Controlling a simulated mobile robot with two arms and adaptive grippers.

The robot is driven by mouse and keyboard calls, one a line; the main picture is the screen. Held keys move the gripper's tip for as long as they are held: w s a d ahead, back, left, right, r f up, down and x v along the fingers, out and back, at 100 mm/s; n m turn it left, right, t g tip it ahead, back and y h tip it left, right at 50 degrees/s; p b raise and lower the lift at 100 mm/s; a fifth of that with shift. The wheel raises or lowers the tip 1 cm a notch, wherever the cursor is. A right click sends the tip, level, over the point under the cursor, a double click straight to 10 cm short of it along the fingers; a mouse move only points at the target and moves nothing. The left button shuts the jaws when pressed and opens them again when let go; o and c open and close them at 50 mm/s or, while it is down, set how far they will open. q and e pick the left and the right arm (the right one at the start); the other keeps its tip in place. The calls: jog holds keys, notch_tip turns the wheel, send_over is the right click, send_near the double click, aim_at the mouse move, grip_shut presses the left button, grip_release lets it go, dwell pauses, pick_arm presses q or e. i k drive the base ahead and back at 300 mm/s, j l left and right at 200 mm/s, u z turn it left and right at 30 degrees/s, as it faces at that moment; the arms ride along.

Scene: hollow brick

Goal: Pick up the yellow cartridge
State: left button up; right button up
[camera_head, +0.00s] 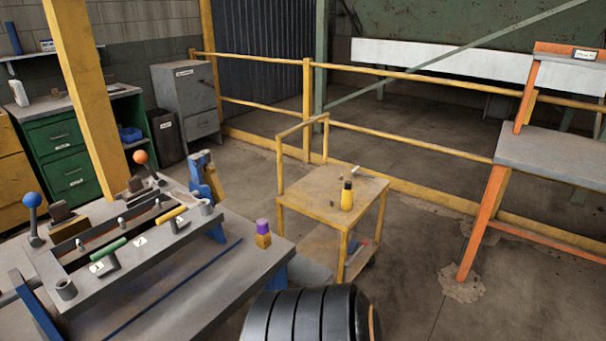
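A small upright yellow cylinder with a black top (347,197) stands on the top of a yellow cart, near its front right part. It is the likeliest yellow cartridge. A yellow bar (171,214) also lies on the sloped grey fixture on the workbench, near a label; a green bar (108,249) lies to its lower left. I cannot see either of my grippers in this view, and nothing shows the cylinder being held.
The yellow cart (308,196) has a raised rail at its back left. The grey workbench (200,279) fills the lower left, with a purple-topped block (263,234) near its edge. A black ribbed cylinder (310,318) is at bottom centre. Floor is clear between cart and orange-legged table (550,152).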

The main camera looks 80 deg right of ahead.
aim_at(347, 192)
jog(key=z, duration=3)
jog(key=i+l+u, duration=0.1)
jog(key=u, duration=0.8)
jog(key=i+l+u, duration=0.2)
jog(key=l, duration=0.2)
jog(key=i+l+u, duration=0.2)
jog(key=l, duration=0.15)
jog(key=l+u, duration=0.2)
jog(key=l, duration=0.25)
jog(key=i+l+u, duration=0.2)
jog(key=l, duration=0.25)
jog(key=l+u, duration=0.2)
jog(key=l, duration=0.2)
